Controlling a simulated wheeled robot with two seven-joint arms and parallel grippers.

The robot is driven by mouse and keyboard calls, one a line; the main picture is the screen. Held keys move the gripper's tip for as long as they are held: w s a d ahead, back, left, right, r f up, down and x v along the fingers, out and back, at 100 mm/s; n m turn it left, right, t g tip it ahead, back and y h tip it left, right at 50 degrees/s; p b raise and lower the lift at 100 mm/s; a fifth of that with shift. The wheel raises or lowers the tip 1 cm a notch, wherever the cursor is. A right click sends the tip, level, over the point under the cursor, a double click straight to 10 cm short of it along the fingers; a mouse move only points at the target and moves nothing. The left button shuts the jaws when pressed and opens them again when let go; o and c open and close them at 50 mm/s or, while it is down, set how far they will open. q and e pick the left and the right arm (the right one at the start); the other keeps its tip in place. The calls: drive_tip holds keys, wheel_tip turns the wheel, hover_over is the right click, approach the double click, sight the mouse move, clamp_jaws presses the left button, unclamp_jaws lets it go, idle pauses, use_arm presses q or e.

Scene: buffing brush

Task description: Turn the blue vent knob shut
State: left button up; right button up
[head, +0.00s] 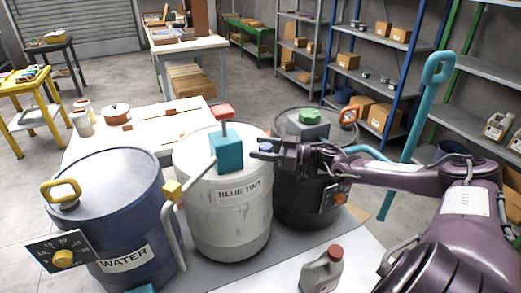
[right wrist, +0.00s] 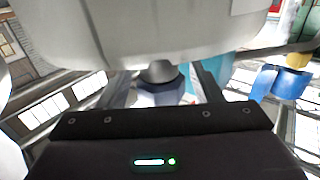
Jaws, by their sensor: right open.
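The white drum labelled BLUE TINT (head: 228,205) stands in the middle of the head view. A small blue knob (head: 265,146) shows at the right side of its top. My right gripper (head: 258,152) is beside it at the drum's upper right. In the right wrist view, a dark blue faceted knob (right wrist: 168,86) on a grey stem sits between the two open fingers (right wrist: 160,90), with the pale drum above. Whether a finger touches the knob is hard to tell. My left gripper is not in view.
A teal block with a red-topped lever (head: 226,150) stands on the drum. A blue WATER drum (head: 115,210) is on the left, and a dark drum (head: 300,205) is behind my right arm. A grey bottle with a red cap (head: 321,272) stands in front.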

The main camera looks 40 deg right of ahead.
drive_tip(key=shift+w+a, duration=0.25)
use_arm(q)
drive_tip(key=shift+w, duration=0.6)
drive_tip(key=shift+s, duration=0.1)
